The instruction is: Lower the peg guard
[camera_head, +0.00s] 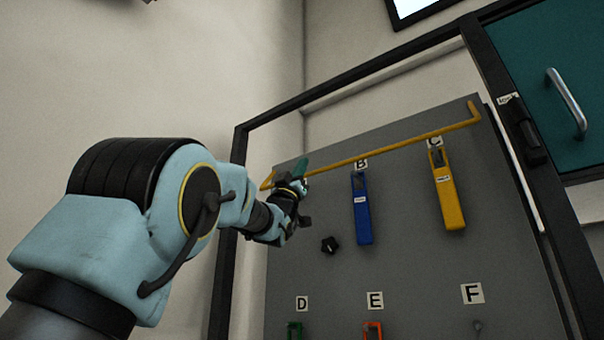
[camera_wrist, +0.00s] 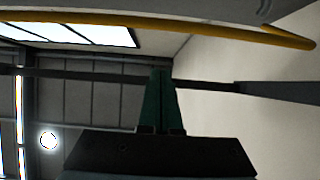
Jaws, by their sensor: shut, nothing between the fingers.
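The peg guard is a yellow bar (camera_head: 390,149) that runs across the upper part of the grey pegboard (camera_head: 400,285), with a bent end at each side. My gripper (camera_head: 303,162) is shut and empty, with its teal fingers pointing up near the left end of the bar. In the wrist view, the shut fingers (camera_wrist: 160,72) point up and the yellow bar (camera_wrist: 170,22) crosses above their tips, with a bent end at the right. I cannot tell whether they touch the bar. My arm and wrist hide part of the board's left side.
A blue tool (camera_head: 361,212) hangs under label B and a yellow tool (camera_head: 448,190) under label C, both below the bar. A black knob (camera_head: 329,245) sits on the board. A dark frame (camera_head: 545,205) and a teal cabinet door (camera_head: 545,60) stand at the right.

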